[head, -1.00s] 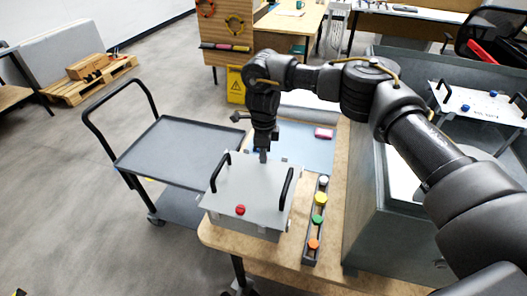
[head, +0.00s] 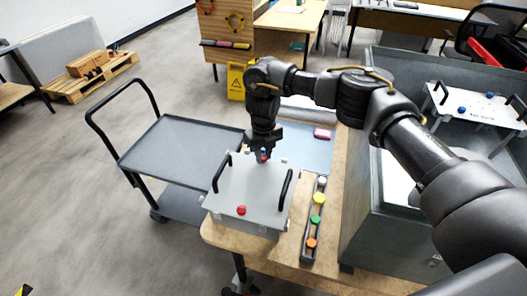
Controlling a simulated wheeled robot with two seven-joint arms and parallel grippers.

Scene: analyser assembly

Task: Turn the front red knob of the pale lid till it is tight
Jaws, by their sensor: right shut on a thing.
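The pale lid (head: 247,188) lies on a grey box at the near end of the wooden table, with a black handle along each side. One red knob (head: 241,210) stands on the lid's near edge, with nothing touching it. My right gripper (head: 263,157) points down at the lid's far edge. It is shut on a small red knob there, mostly hidden by the fingers. I cannot tell how tight either knob is. My left gripper is out of view.
A narrow rack (head: 307,246) with several coloured caps stands right of the box. A blue mat (head: 308,152) with a pink block (head: 322,133) lies behind. A grey cart (head: 178,150) stands at the left. A large grey bin (head: 388,235) is at the right.

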